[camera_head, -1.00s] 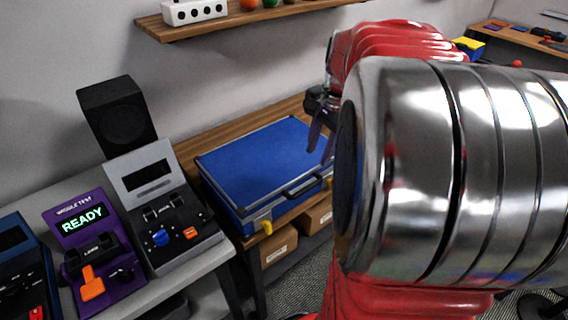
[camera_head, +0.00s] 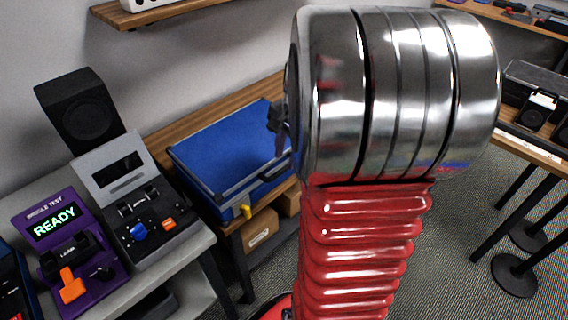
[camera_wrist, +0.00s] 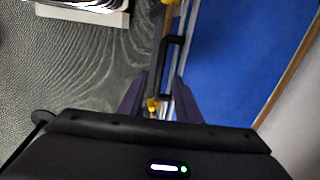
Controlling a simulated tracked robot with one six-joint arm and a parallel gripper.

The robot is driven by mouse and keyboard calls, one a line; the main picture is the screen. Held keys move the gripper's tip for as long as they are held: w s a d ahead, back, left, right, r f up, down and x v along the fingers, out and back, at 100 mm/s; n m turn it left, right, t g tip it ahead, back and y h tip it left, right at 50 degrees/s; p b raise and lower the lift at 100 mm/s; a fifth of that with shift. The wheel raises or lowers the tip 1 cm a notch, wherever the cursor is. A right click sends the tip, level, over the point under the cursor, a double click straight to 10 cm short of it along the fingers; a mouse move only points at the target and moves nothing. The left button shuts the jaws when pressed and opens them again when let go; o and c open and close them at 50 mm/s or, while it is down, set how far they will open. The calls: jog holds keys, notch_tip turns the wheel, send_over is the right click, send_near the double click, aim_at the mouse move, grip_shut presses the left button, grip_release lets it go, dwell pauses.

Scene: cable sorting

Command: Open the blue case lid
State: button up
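The blue case (camera_head: 222,148) lies flat with its lid shut on a wooden bench in the head view. Its blue lid (camera_wrist: 240,50) fills the right of the wrist view. A black handle (camera_wrist: 166,62) runs along the front edge, with a yellow latch (camera_wrist: 152,105) near it. My gripper (camera_wrist: 159,84) is open, its two dark fingers on either side of the case's front edge as seen from the wrist. Nothing shows between the fingers as held. In the head view my gripper (camera_head: 277,126) is at the case's right end, mostly hidden by my arm.
Left of the case stand a grey console (camera_head: 140,215), a purple tester (camera_head: 70,245) reading READY, and a black speaker (camera_head: 82,112). Cardboard boxes (camera_head: 262,230) sit under the bench. Another table (camera_head: 535,140) is at right. Carpeted floor lies between.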

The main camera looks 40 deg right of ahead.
aim_at(283, 168)
jog(key=shift+w+f, duration=0.2)
jog(key=shift+f, duration=0.85)
jog(key=shift+w+f, duration=0.2)
jog(key=shift+f, duration=0.85)
grip_shut()
